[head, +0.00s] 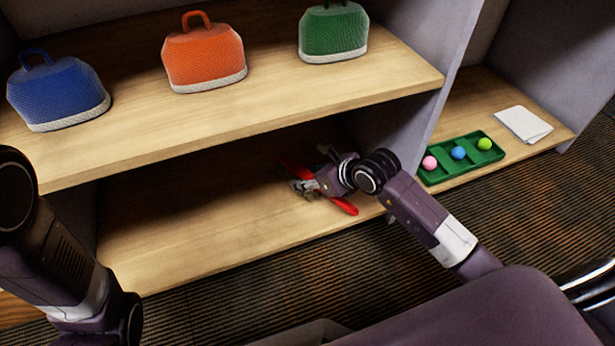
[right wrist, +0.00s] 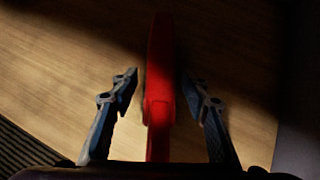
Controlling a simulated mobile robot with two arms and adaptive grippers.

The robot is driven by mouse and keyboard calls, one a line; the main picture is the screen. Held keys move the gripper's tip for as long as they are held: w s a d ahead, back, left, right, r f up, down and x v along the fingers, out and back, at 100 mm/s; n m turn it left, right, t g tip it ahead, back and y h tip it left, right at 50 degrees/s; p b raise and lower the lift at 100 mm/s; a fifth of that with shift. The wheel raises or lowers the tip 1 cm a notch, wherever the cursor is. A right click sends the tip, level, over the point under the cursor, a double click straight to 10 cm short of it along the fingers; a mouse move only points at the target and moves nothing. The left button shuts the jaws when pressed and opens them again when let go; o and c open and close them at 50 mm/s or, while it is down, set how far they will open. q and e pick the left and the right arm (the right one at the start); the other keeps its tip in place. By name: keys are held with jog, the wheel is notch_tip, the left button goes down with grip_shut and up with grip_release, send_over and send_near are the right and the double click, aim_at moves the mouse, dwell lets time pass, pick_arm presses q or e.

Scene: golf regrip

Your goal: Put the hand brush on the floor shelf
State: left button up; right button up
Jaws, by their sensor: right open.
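The red hand brush (head: 345,206) lies on the wooden floor shelf (head: 190,232), towards its right end; its middle is hidden behind my right gripper in the head view. My right gripper (head: 304,188) is open over the brush. In the right wrist view the red brush (right wrist: 160,85) runs between the two fingers, with a gap on each side, and neither finger visibly touches it. My left arm shows at the left edge of the head view, but its gripper is out of view.
The upper shelf holds a blue bag (head: 58,92), an orange bag (head: 204,58) and a green bag (head: 333,33). Right of the divider (head: 440,75) lie a green tray (head: 432,178) with balls and a white cloth (head: 523,124). The floor shelf's left part is clear.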

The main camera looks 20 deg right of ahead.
jog(key=p+v, duration=0.2)
jog(key=v, duration=0.1)
jog(key=p+v, duration=0.2)
jog(key=v, duration=0.2)
jog(key=p+v, duration=0.2)
jog(key=v, duration=0.1)
jog(key=shift+w+a+r, duration=0.1)
jog(key=shift+w+r, duration=0.05)
jog(key=shift+r, duration=0.4)
jog(key=shift+s+d+r+p, duration=0.2)
jog(key=shift+s+r+p, duration=0.1)
jog(key=shift+p, duration=0.1)
jog(key=shift+s+d+r, duration=0.2)
jog(key=shift+s+r, duration=0.15)
jog(key=shift+s, duration=0.1)
jog(key=shift+s+f, duration=0.1)
